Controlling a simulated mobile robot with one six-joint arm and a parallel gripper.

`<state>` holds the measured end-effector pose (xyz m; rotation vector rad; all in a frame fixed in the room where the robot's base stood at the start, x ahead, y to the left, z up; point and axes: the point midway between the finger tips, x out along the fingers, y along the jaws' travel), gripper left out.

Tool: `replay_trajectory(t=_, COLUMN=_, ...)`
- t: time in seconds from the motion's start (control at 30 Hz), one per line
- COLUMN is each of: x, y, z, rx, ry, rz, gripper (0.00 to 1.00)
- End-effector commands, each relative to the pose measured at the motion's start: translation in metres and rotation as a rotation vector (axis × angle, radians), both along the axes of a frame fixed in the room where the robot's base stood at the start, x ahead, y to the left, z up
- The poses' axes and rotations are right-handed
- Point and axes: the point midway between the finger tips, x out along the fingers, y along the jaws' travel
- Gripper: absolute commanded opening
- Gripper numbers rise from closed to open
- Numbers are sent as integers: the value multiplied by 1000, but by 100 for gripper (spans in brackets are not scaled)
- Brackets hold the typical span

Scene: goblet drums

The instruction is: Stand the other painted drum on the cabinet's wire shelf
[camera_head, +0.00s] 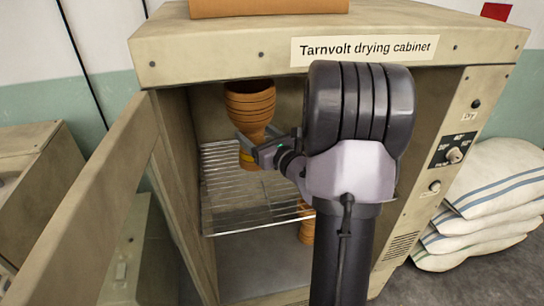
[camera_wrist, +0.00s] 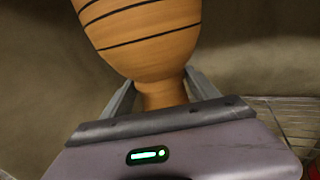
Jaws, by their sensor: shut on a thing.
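An orange-brown goblet drum with dark rings (camera_head: 250,98) is upright inside the cabinet, bowl up, a yellow band low on it. My gripper (camera_head: 256,145) is shut around its narrow waist; the wrist view shows the bowl (camera_wrist: 150,40) above the jaws. The wire shelf (camera_head: 245,205) lies below the drum. I cannot tell whether the drum's foot touches the wires. A second orange drum (camera_head: 306,226) shows low in the cabinet, apparently below the shelf, largely hidden by my arm. The cabinet (camera_head: 200,52) is labelled "Tarnvolt drying cabinet".
The cabinet door (camera_head: 95,215) stands open at the left. The cabinet's top panel is close above the drum's rim. The front left of the shelf is bare. White striped sacks (camera_head: 490,205) are piled at the right. A brown box (camera_head: 265,7) sits on top.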

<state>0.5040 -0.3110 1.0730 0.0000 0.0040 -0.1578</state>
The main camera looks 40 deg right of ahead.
Motion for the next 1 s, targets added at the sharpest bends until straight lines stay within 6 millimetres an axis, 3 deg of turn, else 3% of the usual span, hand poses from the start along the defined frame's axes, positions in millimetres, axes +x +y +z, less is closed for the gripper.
replay_trajectory(t=0.07, x=0, y=0, z=-8, rx=1, ry=0, rz=-1, gripper=0)
replay_trajectory(t=0.23, x=0, y=0, z=-51, rx=1, ry=1, rz=-1, gripper=0)
replay_trajectory(t=0.57, x=-1, y=0, z=-99, rx=-1, ry=0, rz=0, gripper=0)
replay_trajectory(t=0.93, x=-1, y=0, z=-103, rx=-1, ry=-1, rz=0, gripper=0)
replay_trajectory(t=0.97, x=-1, y=0, z=-104, rx=0, ry=1, rz=-1, gripper=72)
replay_trajectory(t=1.0, x=-1, y=0, z=-103, rx=0, ry=1, rz=-1, gripper=80)
